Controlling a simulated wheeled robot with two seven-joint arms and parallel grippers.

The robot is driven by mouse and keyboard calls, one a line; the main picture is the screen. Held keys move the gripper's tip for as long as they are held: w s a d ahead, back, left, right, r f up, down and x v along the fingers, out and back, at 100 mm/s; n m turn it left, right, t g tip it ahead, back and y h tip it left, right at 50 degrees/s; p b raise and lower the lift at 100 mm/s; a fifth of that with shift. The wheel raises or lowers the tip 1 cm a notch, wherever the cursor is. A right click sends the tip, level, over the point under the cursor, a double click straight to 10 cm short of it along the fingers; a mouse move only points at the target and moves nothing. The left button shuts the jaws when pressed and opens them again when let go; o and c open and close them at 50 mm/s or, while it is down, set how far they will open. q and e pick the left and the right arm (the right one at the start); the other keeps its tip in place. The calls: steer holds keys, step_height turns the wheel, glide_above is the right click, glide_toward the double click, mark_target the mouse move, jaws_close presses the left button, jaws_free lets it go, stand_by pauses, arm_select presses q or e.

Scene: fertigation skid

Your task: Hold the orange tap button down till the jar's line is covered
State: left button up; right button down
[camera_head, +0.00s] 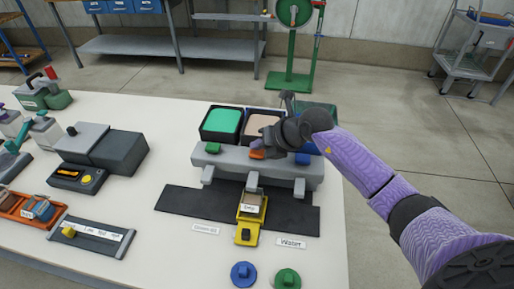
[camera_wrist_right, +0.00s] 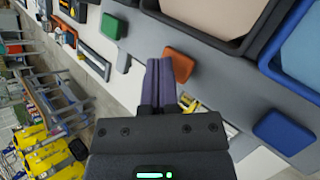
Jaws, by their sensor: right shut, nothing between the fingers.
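The orange tap button (camera_head: 257,155) is the middle of three on a grey dispenser bar (camera_head: 235,162). It also shows in the right wrist view (camera_wrist_right: 181,64). My right gripper (camera_wrist_right: 159,65) is shut and empty, its fingertips just beside the orange button; I cannot tell whether they touch it. In the head view my right gripper hides part of the button. A small jar (camera_head: 254,199) with a label stands in a yellow holder (camera_head: 246,234) below the middle spout. Its line and fill level are too small to read. My left gripper is out of view.
A green button (camera_head: 212,148) and a blue button (camera_head: 302,159) flank the orange one. Open tanks, green (camera_head: 222,121) and beige (camera_head: 259,123), stand behind. A dark mat (camera_head: 185,201) lies under the spouts. Blue (camera_head: 243,274) and green (camera_head: 287,279) lids lie in front.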

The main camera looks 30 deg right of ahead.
mark_target(259, 153)
steer(key=shift+r, duration=0.4)
step_height(259, 153, up, 5)
steer(key=p, duration=0.5)
steer(key=shift+r, duration=0.15)
